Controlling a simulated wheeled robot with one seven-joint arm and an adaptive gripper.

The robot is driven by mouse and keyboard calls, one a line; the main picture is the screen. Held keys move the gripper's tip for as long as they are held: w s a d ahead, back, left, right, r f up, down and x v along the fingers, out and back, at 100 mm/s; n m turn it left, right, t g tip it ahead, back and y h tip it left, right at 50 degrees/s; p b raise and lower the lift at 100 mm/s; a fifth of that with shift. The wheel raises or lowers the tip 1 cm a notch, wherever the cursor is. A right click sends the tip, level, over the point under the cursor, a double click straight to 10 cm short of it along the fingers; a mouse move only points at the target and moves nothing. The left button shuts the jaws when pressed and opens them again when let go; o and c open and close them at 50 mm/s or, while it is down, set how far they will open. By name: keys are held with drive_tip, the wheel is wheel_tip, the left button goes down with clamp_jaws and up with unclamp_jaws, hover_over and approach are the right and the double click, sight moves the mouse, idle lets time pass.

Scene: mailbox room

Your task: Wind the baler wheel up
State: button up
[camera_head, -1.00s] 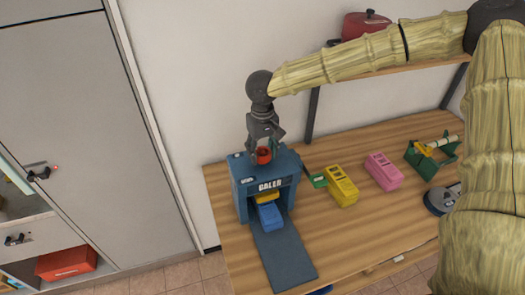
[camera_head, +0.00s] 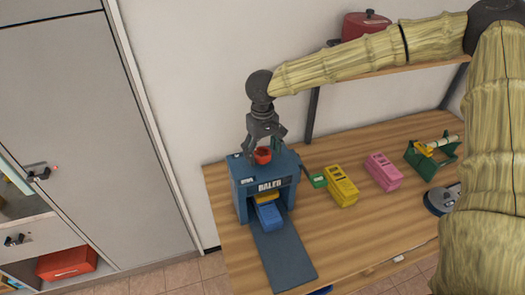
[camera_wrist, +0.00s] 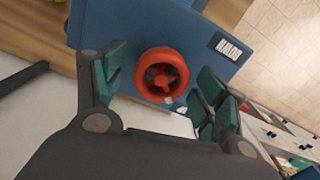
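The blue baler (camera_head: 265,180) stands at the left end of the wooden table. Its red wheel (camera_head: 263,155) sits on top and shows large in the wrist view (camera_wrist: 161,75), with a hollow, spoked middle. A yellow piece (camera_head: 266,196) and a blue block (camera_head: 269,216) are in the baler's front opening. My gripper (camera_head: 264,143) is just above the wheel, pointing down. In the wrist view my gripper (camera_wrist: 160,92) is open, one finger on each side of the wheel with gaps between. I cannot tell its exact height over the wheel.
A dark blue chute (camera_head: 283,250) slopes out in front of the baler. A green item (camera_head: 318,180), a yellow block (camera_head: 341,187) and a pink block (camera_head: 383,171) lie to the right. A shelf (camera_head: 390,70) with a red pot (camera_head: 365,25) hangs behind.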

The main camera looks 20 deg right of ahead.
sight(263, 152)
wheel_tip(263, 152, up, 12)
idle(0.8)
drive_tip(key=shift+f, duration=0.1)
idle(0.3)
